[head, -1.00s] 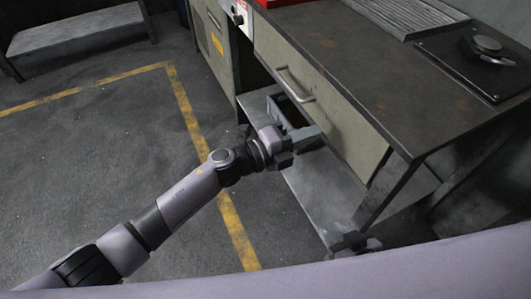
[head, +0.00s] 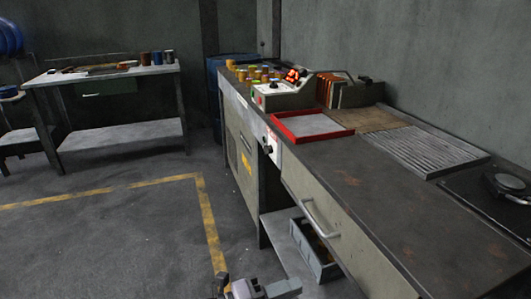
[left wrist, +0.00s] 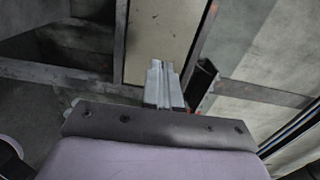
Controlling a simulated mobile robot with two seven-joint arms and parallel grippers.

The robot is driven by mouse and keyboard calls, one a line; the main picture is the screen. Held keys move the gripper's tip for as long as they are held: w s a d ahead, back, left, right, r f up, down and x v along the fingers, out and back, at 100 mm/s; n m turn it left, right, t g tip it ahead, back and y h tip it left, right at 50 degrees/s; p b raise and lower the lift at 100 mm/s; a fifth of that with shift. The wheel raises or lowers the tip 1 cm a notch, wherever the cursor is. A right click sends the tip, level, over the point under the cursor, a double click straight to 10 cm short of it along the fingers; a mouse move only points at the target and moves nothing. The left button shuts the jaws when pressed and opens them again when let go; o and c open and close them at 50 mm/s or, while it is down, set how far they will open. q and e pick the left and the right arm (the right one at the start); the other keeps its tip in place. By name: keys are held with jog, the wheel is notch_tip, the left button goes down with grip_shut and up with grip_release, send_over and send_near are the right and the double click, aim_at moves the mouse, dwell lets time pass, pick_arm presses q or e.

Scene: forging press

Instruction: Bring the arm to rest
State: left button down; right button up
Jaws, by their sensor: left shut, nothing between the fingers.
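My left gripper (head: 280,288) shows at the bottom edge of the head view, cut off by the frame. It is in front of the workbench, low beside the grey bin on the lower shelf. In the left wrist view its fingers (left wrist: 164,86) are together, with nothing held between them. Most of my left arm is below the head view. My right gripper is not in view.
The workbench (head: 350,185) carries a red-rimmed tray (head: 310,127), a control box and a ribbed plate (head: 425,150). A drawer handle (head: 318,218) juts from its front. A grey bin (head: 315,250) sits on the lower shelf. Floor at left is clear.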

pick_arm(q)
jog(key=s+a+n+t+y+p, duration=0.3)
jog(key=a+n+t+y+p, duration=0.55)
jog(key=n, duration=1.05)
jog(key=s+a+f+n+g+y, duration=0.2)
jog(key=s+a+n, duration=0.3)
jog(key=a, duration=0.3)
jog(key=s+a+f+n+g+y, duration=0.2)
jog(key=s+a+f+n+y, duration=0.2)
jog(key=s+a, duration=0.3)
jog(key=shift+a+f+n, duration=0.25)
jog(key=shift+a+n, duration=0.25)
jog(key=shift+a, duration=0.5)
jog(key=shift+y, duration=0.25)
